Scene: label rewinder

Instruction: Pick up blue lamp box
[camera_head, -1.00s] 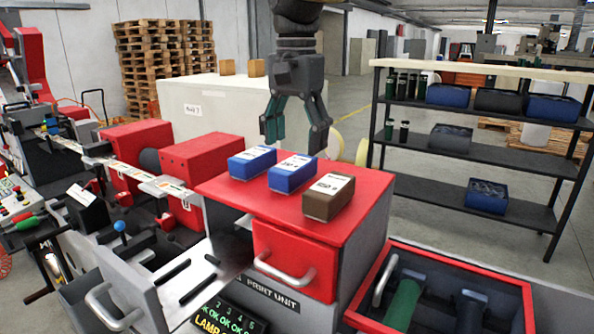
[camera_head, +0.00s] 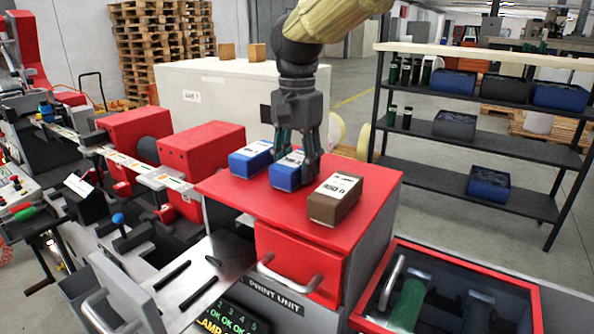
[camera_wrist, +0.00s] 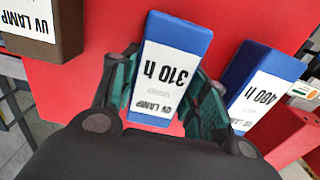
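The middle blue lamp box (camera_head: 286,176) sits on the red top of the print unit, between another blue lamp box (camera_head: 248,160) and a brown lamp box (camera_head: 334,203). My gripper (camera_head: 297,165) is down over the middle box, pointing downward. In the wrist view this blue box (camera_wrist: 168,62) reads "UV LAMP 310 h" and lies between my open fingers (camera_wrist: 160,96), one on each side; whether they touch it I cannot tell. There the other blue box (camera_wrist: 262,85), labelled 480 h, is at right and the brown box (camera_wrist: 45,28) at upper left.
The red print unit top (camera_head: 255,200) has free room in front of the boxes. A drawer (camera_head: 300,265) with a handle is below. A red-rimmed open bin (camera_head: 470,268) stands at lower right. A dark shelf rack (camera_head: 470,165) with more boxes stands behind at right.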

